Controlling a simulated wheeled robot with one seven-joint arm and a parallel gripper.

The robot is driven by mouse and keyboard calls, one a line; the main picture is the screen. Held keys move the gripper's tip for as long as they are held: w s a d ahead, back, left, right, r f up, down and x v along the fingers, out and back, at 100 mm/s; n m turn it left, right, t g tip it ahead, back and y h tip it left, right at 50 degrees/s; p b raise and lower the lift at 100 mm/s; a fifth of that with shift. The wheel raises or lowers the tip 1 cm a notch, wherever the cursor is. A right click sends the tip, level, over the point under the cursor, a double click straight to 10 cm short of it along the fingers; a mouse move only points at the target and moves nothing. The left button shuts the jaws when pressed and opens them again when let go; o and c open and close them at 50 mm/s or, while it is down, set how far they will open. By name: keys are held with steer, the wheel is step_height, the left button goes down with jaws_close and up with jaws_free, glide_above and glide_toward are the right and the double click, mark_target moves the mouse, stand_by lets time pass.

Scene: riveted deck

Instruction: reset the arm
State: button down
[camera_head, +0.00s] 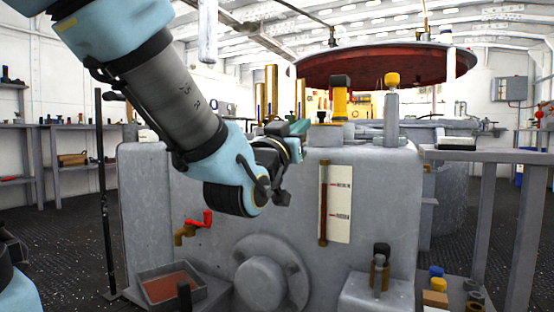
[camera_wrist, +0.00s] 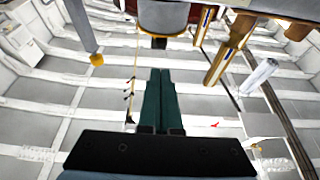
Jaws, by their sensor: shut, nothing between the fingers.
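My arm reaches in from the upper left in the head view and bends down in front of a grey metal machine (camera_head: 380,190). My gripper (camera_head: 301,127) is at the machine's top edge, partly hidden behind my wrist. In the wrist view the two dark green fingers of my gripper (camera_wrist: 160,72) lie side by side with no gap. They hold nothing.
Brass tubes (camera_head: 271,88) stand behind my wrist. A yellow-topped post (camera_head: 391,105) and a yellow-and-black fitting (camera_head: 340,98) rise from the machine's top. A red tap (camera_head: 200,220) sticks out above a tray (camera_head: 202,276). A dark red disc (camera_head: 390,66) hangs overhead.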

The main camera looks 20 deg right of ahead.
steer(key=w+a+f+n+g+y+p, duration=0.45)
steer(key=w+a+f+y+p, duration=0.5)
steer(key=a+f, duration=0.3)
steer(key=s+a+f+n+g+y+p, duration=0.2)
steer(key=s+a+f+g+y+p, duration=0.1)
steer(key=s+a+f+g, duration=0.25)
steer(key=s+a+f+n+g+y+p, duration=0.25)
steer(key=s+a+g+p, duration=0.2)
steer(key=s+a, duration=0.35)
step_height(320, 180, up, 38)
steer(key=w+a+m+p, duration=0.1)
steer(key=p, duration=3.5)
steer(key=shift+w+f, duration=0.15)
